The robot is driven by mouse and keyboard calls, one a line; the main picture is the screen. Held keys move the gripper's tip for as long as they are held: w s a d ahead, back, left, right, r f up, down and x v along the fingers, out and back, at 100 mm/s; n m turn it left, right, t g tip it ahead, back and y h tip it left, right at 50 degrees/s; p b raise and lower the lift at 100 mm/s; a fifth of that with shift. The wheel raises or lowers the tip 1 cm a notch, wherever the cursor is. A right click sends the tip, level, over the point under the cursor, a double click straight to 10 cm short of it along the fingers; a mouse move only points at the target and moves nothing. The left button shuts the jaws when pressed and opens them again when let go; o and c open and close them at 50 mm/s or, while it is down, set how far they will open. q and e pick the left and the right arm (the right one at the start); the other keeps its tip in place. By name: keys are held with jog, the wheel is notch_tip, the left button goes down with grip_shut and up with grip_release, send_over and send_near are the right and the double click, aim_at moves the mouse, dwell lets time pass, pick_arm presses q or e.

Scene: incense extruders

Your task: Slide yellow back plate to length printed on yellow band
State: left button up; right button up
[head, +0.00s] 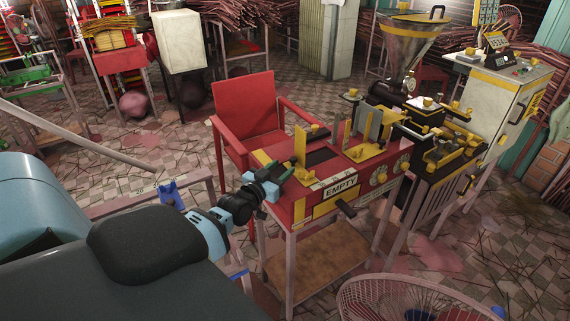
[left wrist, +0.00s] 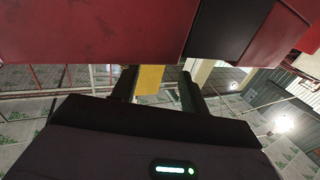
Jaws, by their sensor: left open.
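A red-and-yellow bench machine (head: 318,208) with an "EMPTY" label stands in the middle of the head view. An upright yellow plate (head: 300,146), apparently the back plate, stands on its top near the left end. My left gripper (head: 278,176) is open at the machine's front left corner, just in front of that plate. In the left wrist view, a yellow piece (left wrist: 150,79) shows between the two dark fingers (left wrist: 158,86), below a red surface. I cannot tell whether the fingers touch it. I cannot make out a printed length on a yellow band. My right gripper is not in view.
A red chair (head: 246,105) stands behind the machine. A hopper extruder (head: 410,45) and a pale cabinet (head: 508,95) stand to the right. A pale rail (head: 145,196) is left of my gripper.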

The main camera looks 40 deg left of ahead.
pick_arm(q)
jog(key=s, duration=0.3)
jog(key=shift+s+d, duration=0.1)
jog(key=shift+d, duration=0.1)
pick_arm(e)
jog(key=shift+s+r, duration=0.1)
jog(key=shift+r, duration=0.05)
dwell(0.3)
